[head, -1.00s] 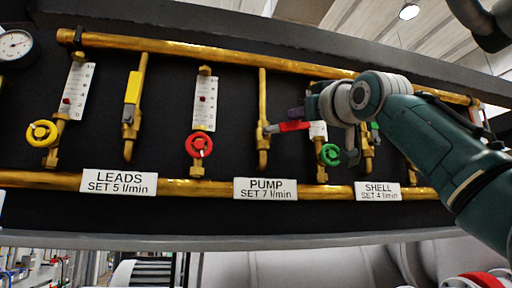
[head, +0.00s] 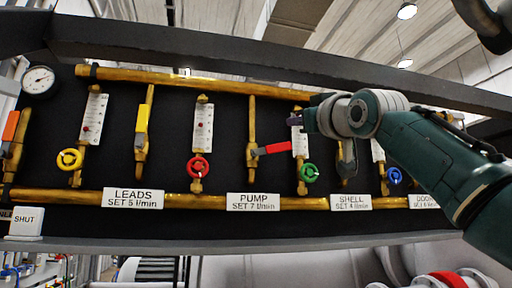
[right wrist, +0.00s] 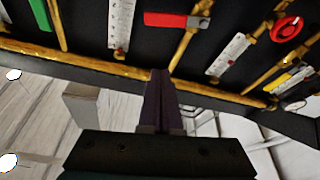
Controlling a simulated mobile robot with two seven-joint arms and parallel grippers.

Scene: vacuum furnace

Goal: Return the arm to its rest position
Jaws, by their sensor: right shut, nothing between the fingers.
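My right arm comes in from the right in the head view. Its gripper (head: 294,120) is in front of the panel, over the top of the shell flow gauge (head: 300,143), close above the red lever (head: 277,148). I cannot tell from this whether it touches anything. In the right wrist view the dark fingers (right wrist: 160,76) are together with nothing between them. My left gripper is not in view.
The black panel carries brass pipes, gauges and coloured handwheels: yellow (head: 69,160), red (head: 199,167), green (head: 309,173) and blue (head: 394,176). A yellow lever (head: 142,118) and a dial (head: 39,80) are at left. A dark beam (head: 230,62) crosses above the panel.

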